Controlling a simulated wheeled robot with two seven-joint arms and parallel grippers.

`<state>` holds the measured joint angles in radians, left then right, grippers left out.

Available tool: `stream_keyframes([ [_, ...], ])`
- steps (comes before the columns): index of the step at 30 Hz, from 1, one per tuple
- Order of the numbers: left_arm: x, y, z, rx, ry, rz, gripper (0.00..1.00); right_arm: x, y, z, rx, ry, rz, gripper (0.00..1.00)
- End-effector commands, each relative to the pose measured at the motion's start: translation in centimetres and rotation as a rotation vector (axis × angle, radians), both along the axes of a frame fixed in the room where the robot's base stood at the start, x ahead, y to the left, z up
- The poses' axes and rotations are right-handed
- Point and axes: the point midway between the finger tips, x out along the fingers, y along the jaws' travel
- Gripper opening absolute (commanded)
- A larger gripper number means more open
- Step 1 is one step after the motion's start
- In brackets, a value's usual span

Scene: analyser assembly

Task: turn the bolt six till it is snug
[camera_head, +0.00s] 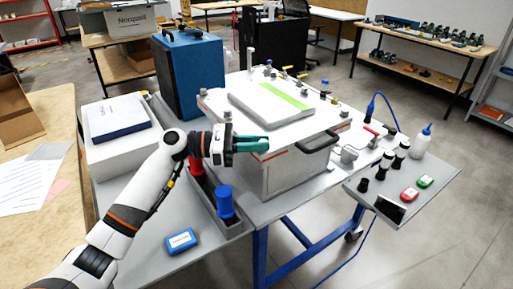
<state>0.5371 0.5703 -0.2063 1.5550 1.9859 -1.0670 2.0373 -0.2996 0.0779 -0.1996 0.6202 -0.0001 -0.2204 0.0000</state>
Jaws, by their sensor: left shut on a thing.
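The analyser (298,168) is a white box with a flat white lid (213,104) on the blue-legged bench. Small bolts or knobs stand along the lid's edges, such as one at the left corner (203,92) and one at the right edge (344,114). My left gripper (262,144), with green fingers, is at the lid's front corner, its fingers level and pointing right. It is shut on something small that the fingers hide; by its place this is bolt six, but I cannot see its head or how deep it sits. My right gripper is out of view.
A black handle (304,142) juts from the front. A blue case (188,72) stands behind left. A red and a blue cylinder (225,202) stand below my wrist. Bottles (421,141) stand on the right shelf.

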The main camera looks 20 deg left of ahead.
Motion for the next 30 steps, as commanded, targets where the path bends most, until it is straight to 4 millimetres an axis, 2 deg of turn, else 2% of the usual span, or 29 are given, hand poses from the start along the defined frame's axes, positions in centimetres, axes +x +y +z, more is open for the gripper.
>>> stream_keyframes([
  [19, 0.08, -0.02, 0.04, 0.000, -0.001, -0.054, 0.00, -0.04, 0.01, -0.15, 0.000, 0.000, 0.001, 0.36],
  [20, 0.09, -0.02, 0.04, 0.000, -0.001, -0.053, 0.19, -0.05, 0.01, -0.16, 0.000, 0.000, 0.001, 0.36],
  [24, 0.09, -0.02, 0.03, 0.000, 0.000, -0.053, 0.40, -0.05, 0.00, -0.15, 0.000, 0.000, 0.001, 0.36],
  [30, 0.10, 0.00, 0.00, 0.000, 0.000, -0.053, 0.40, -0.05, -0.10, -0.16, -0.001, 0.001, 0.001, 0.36],
])
